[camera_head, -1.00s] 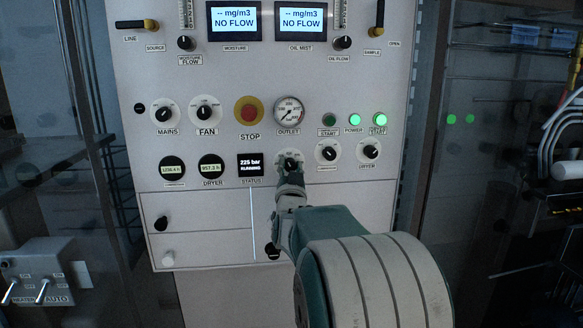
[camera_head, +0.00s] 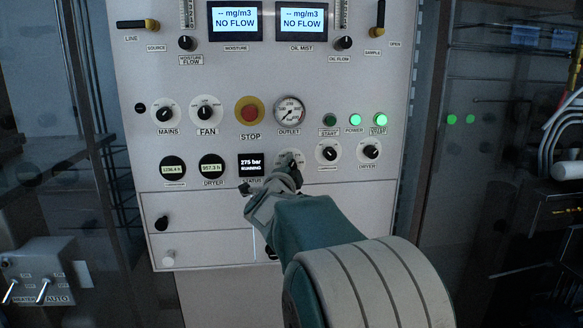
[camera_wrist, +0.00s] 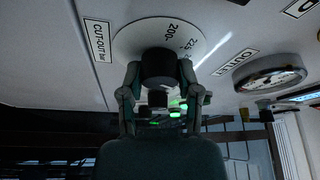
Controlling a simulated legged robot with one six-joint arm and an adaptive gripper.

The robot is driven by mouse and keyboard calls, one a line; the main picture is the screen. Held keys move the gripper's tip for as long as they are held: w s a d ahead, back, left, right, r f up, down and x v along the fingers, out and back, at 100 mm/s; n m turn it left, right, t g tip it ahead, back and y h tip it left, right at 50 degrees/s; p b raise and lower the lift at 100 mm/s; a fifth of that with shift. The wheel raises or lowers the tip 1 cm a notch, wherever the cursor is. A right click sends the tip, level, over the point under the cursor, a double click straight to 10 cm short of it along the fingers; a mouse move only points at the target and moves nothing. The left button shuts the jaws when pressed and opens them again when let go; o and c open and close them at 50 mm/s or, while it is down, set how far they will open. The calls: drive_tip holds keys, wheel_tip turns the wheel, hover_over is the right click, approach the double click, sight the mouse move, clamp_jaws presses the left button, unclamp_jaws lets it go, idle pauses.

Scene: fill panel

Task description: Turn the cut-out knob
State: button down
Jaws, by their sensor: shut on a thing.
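The cut-out knob is a black knob (camera_wrist: 158,66) on a white round dial (camera_wrist: 130,40) with numbers, beside a "CUT-OUT bar" label (camera_wrist: 97,41) in the wrist view. My gripper (camera_wrist: 158,92) has one finger on each side of the knob and is shut on it. In the head view my gripper (camera_head: 292,170) reaches the panel below the outlet gauge and covers most of the dial (camera_head: 284,156). The knob's pointer mark is hidden. The status display (camera_head: 250,164) reads 275 bar, running.
The outlet gauge (camera_head: 289,112) is just above my gripper. The red stop button (camera_head: 249,112) is at upper left.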

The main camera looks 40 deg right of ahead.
drive_tip(key=shift+s+d+r+m+g, duration=0.1)
drive_tip(key=shift+m+g, duration=0.2)
drive_tip(key=shift+m, duration=0.6)
drive_tip(key=shift+s+d+m+g, duration=0.1)
drive_tip(key=shift+m+g, duration=0.2)
drive_tip(key=shift+m, duration=0.6)
drive_tip(key=shift+y, duration=0.3)
drive_tip(key=shift+c, duration=2.4)
unclamp_jaws()
drive_tip(key=shift+o, duration=0.9)
drive_tip(key=shift+d, duration=0.1)
drive_tip(key=shift+w+d, duration=0.1)
drive_tip(key=shift+a, duration=0.55)
drive_tip(key=v, duration=1.1)
drive_tip(key=shift+s, duration=0.45)
